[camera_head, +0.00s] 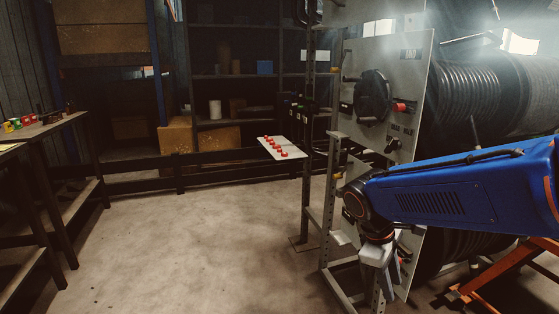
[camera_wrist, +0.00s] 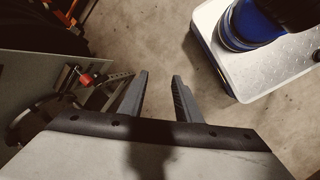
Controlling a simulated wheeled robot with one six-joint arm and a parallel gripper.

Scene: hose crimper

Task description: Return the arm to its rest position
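My gripper (camera_head: 385,268) hangs at the end of my blue arm, low in front of the grey machine panel (camera_head: 402,75) in the head view. In the wrist view, the two fingers of my gripper (camera_wrist: 160,78) point away with a clear gap between them. The gripper is open and nothing is between the fingers. The panel's lower part is partly hidden behind my arm and gripper.
A white board with red knobs (camera_head: 281,147) sticks out left of the panel's frame. A dark bench (camera_head: 45,130) stands at the left. Shelves (camera_head: 235,100) line the back. Hose coils (camera_head: 480,90) are behind the panel. The concrete floor (camera_head: 190,235) between is clear.

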